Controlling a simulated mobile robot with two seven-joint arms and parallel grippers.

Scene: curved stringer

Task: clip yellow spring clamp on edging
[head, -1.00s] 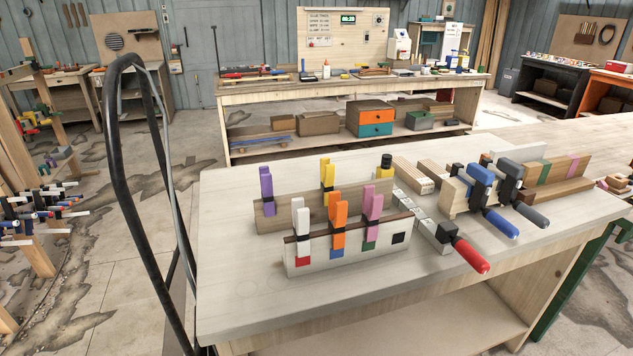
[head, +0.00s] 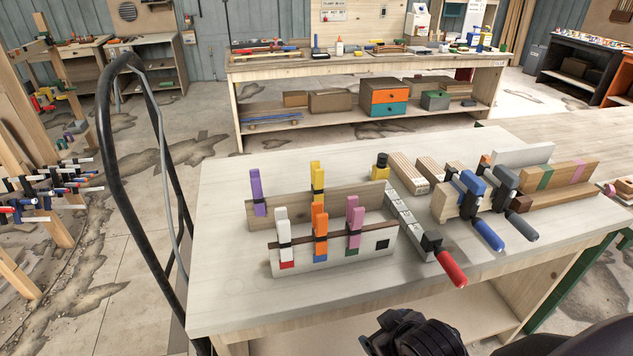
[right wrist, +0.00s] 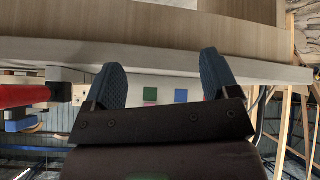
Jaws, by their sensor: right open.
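The yellow spring clamp (head: 317,182) stands upright on the rear wooden strip (head: 285,207), its lower part partly hidden behind the orange clamp (head: 319,230). A purple clamp (head: 256,190) is on the same strip to its left. The front white board (head: 335,256) with a brown top edge carries white, orange and pink clamps. I cannot tell for sure which piece is the edging. My right gripper (head: 408,335) is at the bottom of the head view, in front of the bench and apart from the clamps. In the right wrist view its two blue-grey fingers (right wrist: 162,80) are spread and empty.
A red-handled bar clamp (head: 445,262) juts over the bench's front edge right of the clamp holder. Blue and grey bar clamps (head: 482,208) grip wooden pieces further right. A yellow-and-black object (head: 381,166) stands behind. The bench top (head: 225,240) is clear at left.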

